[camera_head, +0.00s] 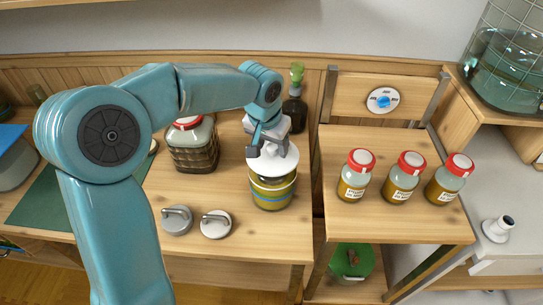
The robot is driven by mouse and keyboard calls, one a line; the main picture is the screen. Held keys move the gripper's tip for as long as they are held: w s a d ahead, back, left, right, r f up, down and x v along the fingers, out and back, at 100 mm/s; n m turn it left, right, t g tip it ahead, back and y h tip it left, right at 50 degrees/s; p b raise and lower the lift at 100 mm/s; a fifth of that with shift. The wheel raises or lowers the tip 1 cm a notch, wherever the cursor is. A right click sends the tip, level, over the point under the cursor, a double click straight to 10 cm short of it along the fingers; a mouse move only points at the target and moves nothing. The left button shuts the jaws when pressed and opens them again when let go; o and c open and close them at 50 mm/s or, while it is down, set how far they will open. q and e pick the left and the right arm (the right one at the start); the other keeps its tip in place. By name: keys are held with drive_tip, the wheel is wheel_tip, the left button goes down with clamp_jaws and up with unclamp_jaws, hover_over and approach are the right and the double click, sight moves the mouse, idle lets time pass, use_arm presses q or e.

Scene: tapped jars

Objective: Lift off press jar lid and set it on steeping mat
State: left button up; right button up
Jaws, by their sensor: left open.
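The press jar (271,196) stands on the wooden table near its right end, a squat jar with yellow and blue bands. A wide white lid (284,172) sits on top of it. My left gripper (267,149) is open, pointing down at the middle of the lid. The gripper hides the lid's centre, so I cannot tell whether it touches a knob there. A dark green mat, which looks like the steeping mat (42,206), lies flat at the table's left, partly hidden behind my left arm. My right gripper is not in view.
Two round grey and white discs with handles (177,220) (216,224) lie left of the jar. A wrapped jar with a red lid (193,150) and a green-topped bottle (295,108) stand behind. Three red-lidded jars (402,178) stand on the right-hand shelf.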

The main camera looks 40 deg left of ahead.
sight(272, 148)
use_arm(q)
drive_tip(key=shift+w+d, duration=0.1)
drive_tip(key=shift+d, duration=0.05)
drive_tip(key=c, duration=1)
drive_tip(key=shift+o, duration=0.2)
drive_tip(key=shift+r, duration=0.15)
drive_tip(key=shift+r+p, duration=2.7)
drive_tip(key=shift+r, duration=0.65)
